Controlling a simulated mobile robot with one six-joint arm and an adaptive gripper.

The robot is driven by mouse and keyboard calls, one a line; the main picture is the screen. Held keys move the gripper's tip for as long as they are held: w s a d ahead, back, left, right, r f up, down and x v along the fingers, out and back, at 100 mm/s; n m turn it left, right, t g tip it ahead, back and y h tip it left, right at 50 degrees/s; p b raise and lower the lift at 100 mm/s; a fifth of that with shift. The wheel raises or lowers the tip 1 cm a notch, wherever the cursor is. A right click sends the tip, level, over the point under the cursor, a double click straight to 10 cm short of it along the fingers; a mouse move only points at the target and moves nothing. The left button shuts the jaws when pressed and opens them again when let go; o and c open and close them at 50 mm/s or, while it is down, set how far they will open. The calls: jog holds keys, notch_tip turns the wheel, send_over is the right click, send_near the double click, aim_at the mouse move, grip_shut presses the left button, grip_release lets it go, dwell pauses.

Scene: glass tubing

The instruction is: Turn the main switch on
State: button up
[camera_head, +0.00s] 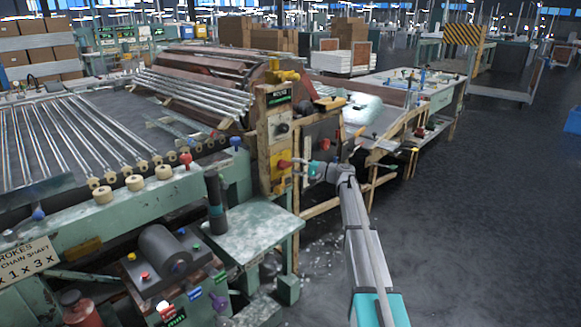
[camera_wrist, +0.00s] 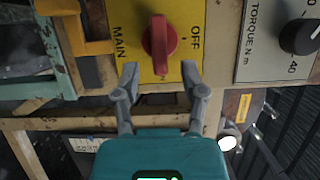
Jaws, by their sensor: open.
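The main switch is a red rotary knob (camera_wrist: 159,45) on a yellow plate (camera_wrist: 125,14) marked MAIN and OFF, seen close in the wrist view. In the head view the red knob (camera_head: 284,164) sits low on the upright control panel (camera_head: 268,120). The knob's long handle lies along the picture's vertical in the wrist view. My gripper (camera_wrist: 160,75) is open, its two fingertips on either side of the knob's lower end. I see no clear contact with it. In the head view my gripper (camera_head: 300,167) is just right of the knob.
A grey plate with a black torque dial (camera_wrist: 300,37) is beside the yellow plate. A green metal table (camera_head: 245,235) stands below and left of the panel. Glass tubes (camera_head: 60,135) lie on the machine at left. The dark floor (camera_head: 480,230) at right is free.

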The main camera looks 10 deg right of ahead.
jog(key=v, duration=0.9)
jog(key=shift+s+a, duration=0.1)
